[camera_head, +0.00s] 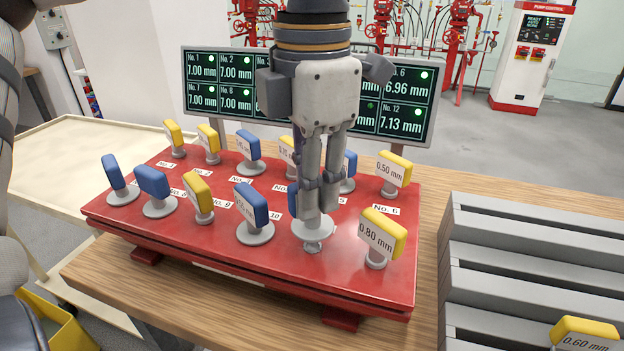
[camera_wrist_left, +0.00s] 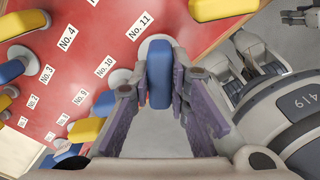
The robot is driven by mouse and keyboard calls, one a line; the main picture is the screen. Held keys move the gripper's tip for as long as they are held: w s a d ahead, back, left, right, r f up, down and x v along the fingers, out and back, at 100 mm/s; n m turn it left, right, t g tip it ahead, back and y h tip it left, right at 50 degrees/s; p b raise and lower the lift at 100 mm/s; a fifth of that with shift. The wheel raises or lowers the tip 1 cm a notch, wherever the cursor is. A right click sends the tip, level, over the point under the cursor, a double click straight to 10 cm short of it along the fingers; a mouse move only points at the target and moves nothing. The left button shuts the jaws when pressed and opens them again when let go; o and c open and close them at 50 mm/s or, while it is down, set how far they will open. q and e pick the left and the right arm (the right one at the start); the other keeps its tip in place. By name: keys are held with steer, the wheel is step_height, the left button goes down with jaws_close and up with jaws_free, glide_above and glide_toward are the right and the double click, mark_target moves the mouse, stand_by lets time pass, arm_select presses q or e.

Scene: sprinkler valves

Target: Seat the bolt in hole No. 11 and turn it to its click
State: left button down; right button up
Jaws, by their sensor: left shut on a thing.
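My left gripper (camera_head: 313,205) points down over the front row of the red plate (camera_head: 205,245), between the No. 10 and No. 12 bolts. It is shut on a blue-handled bolt; in the left wrist view the blue handle (camera_wrist_left: 159,75) is between the fingertips (camera_wrist_left: 158,85). The bolt's round grey flange (camera_head: 312,229) shows below the fingers. A small grey part (camera_head: 312,247) shows under the flange, which seems to stand off the plate. The No. 11 label (camera_wrist_left: 140,25) is beside the flange in the wrist view. The bolt's lower end and the hole are not clearly visible.
A yellow 0.80 mm bolt (camera_head: 382,235) stands close on the right, a blue bolt (camera_head: 252,203) on the left. More bolts fill both rows. A screen (camera_head: 405,100) behind gives readings; my gripper hides its middle. A grey rack (camera_head: 540,250) stands right, holding a yellow bolt (camera_head: 584,335).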

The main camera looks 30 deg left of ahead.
arm_select(q)
steer(key=shift+f, duration=1.65)
steer(key=m, duration=0.6)
steer(key=shift+m, duration=0.3)
steer(key=m, duration=0.5)
steer(key=c, duration=1.4)
jaws_free()
steer(key=shift+m, duration=0.3)
steer(key=shift+c, duration=0.2)
steer(key=shift+r, duration=0.1)
step_height(320, 180, up, 9)
steer(key=shift+f, duration=0.1)
